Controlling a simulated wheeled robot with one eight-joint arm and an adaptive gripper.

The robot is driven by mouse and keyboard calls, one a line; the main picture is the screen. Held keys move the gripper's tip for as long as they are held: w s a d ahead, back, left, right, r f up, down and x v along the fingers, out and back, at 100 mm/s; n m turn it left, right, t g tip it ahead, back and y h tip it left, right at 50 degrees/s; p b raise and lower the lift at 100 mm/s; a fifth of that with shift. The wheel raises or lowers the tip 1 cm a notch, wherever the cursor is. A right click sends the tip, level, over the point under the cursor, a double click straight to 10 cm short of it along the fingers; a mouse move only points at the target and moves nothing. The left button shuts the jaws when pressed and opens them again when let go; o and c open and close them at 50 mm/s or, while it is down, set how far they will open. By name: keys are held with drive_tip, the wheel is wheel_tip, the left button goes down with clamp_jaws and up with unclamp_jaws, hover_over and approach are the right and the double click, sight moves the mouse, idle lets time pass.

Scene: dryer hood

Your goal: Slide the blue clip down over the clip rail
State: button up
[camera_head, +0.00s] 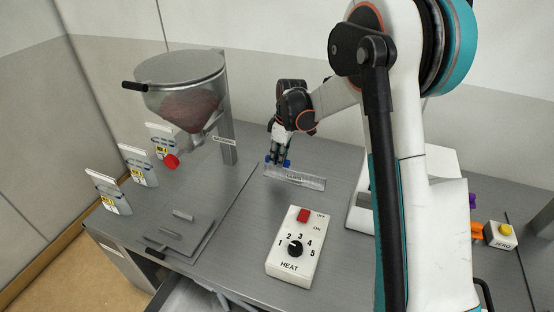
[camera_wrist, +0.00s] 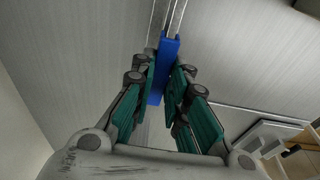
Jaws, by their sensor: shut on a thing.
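The blue clip (camera_wrist: 169,48) is between the green-padded fingers of my gripper (camera_wrist: 163,85) in the wrist view. Small blue parts of the clip (camera_head: 287,163) show at the fingertips in the head view. My gripper (camera_head: 278,157) is shut on the clip and points down at the rear edge of the clip rail (camera_head: 296,181), a pale strip with a label. The metal rail (camera_wrist: 176,18) runs up from the clip in the wrist view. I cannot tell whether the clip touches the rail or sits on it.
A heat control box (camera_head: 295,247) with a red switch and black knob stands in front of the rail. A glass hopper (camera_head: 183,88) on a post is to the left, with several labelled bags (camera_head: 137,165) beside it. A button box marked zero (camera_head: 500,236) is at right.

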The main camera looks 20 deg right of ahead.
drive_tip(key=shift+w+d, duration=0.15)
drive_tip(key=shift+f+b, duration=0.9)
drive_tip(key=shift+f, duration=0.35)
drive_tip(key=shift+f, duration=0.1)
drive_tip(key=o, duration=0.9)
